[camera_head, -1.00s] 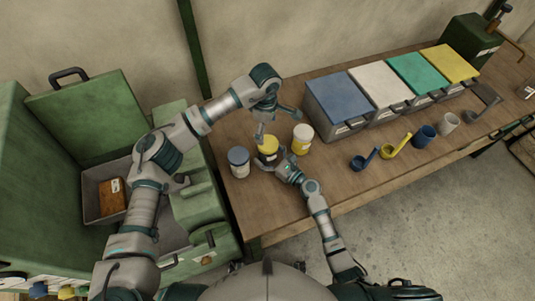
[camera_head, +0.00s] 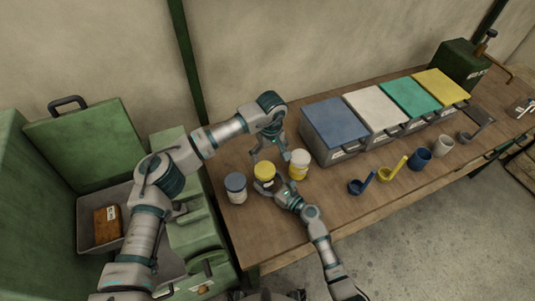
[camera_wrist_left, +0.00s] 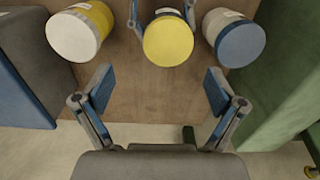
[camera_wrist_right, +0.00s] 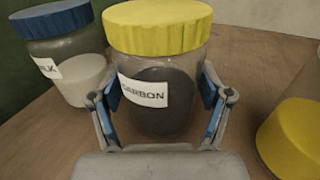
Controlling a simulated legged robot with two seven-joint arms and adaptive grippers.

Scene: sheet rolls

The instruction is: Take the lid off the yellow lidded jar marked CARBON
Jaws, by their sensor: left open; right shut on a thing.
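The yellow-lidded CARBON jar (camera_wrist_right: 160,85) stands upright on the table, dark material inside, its yellow lid (camera_wrist_left: 168,42) on top. It also shows in the head view (camera_head: 264,172). My right gripper (camera_wrist_right: 160,100) is shut on the jar's body, one finger on each side, below the lid. It comes from the front right in the head view (camera_head: 272,187). My left gripper (camera_head: 271,157) is open and empty, just behind and above the jar. In the left wrist view its spread fingers (camera_wrist_left: 161,90) point towards the lid, apart from it.
A blue-lidded jar (camera_head: 235,188) stands left of the CARBON jar; a white-lidded jar (camera_head: 299,160) stands close on its right. A blue-lidded bin (camera_head: 335,125) is further right. A green case (camera_head: 85,150) stands left.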

